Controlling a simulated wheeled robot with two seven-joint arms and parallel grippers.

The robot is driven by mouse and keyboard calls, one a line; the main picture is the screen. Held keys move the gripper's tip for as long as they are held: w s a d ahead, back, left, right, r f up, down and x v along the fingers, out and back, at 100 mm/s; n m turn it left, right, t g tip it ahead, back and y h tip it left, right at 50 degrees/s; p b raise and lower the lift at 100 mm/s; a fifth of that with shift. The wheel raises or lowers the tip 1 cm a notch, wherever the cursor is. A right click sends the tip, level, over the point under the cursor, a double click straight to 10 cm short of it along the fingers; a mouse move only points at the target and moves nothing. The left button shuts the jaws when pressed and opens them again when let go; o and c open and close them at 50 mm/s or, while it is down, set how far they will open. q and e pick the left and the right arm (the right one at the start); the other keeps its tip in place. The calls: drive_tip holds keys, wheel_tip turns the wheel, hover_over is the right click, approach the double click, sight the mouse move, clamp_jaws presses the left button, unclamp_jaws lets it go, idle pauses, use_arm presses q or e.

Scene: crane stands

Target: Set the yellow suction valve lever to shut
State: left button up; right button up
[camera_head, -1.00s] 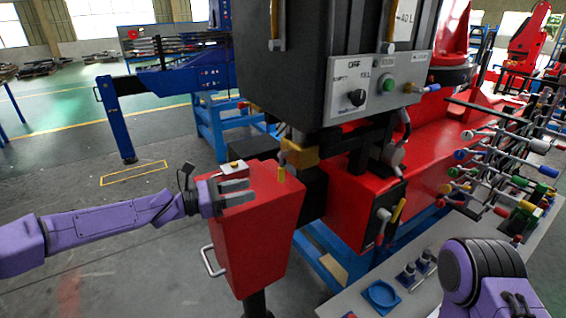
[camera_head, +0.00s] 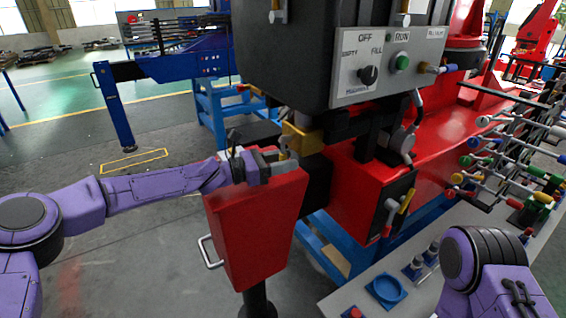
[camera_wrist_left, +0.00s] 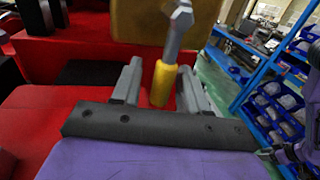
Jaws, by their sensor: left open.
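A yellow lever handle (camera_wrist_left: 163,84) on a grey metal stem (camera_wrist_left: 178,32) stands between the two fingers of my left gripper (camera_wrist_left: 160,88) in the left wrist view. The fingers are open, one on each side of the handle, with a gap showing. In the head view my left gripper (camera_head: 276,166) is over the top of the red box, below a yellow-brass block (camera_head: 300,140), and its fingers largely hide the handle. Another yellow lever (camera_head: 407,200) is on a dark plate to the right. My right gripper is out of view.
A red box (camera_head: 255,230) with a side handle is under my left gripper. A black cabinet with a switch panel (camera_head: 385,68) hangs above. A rack of coloured-knob levers (camera_head: 500,165) and a grey bench (camera_head: 350,302) are at the right. Blue shelving (camera_wrist_left: 265,65) shows behind.

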use_arm(q)
drive_tip(key=shift+s+r, duration=0.15)
drive_tip(key=shift+s, duration=0.15)
drive_tip(key=c, duration=0.3)
clamp_jaws()
drive_tip(key=shift+a+f, duration=0.1)
drive_tip(key=shift+f, duration=0.1)
drive_tip(key=m+b, duration=0.1)
drive_tip(key=w+m+b, duration=0.1)
drive_tip(key=shift+a+f+b, duration=0.1)
drive_tip(key=shift+a+b, duration=0.15)
drive_tip(key=shift+b, duration=0.05)
drive_tip(key=shift+w+a+r+m+y, duration=0.1)
drive_tip(key=shift+w+r+m+y, duration=0.1)
drive_tip(key=shift+m+y, duration=0.15)
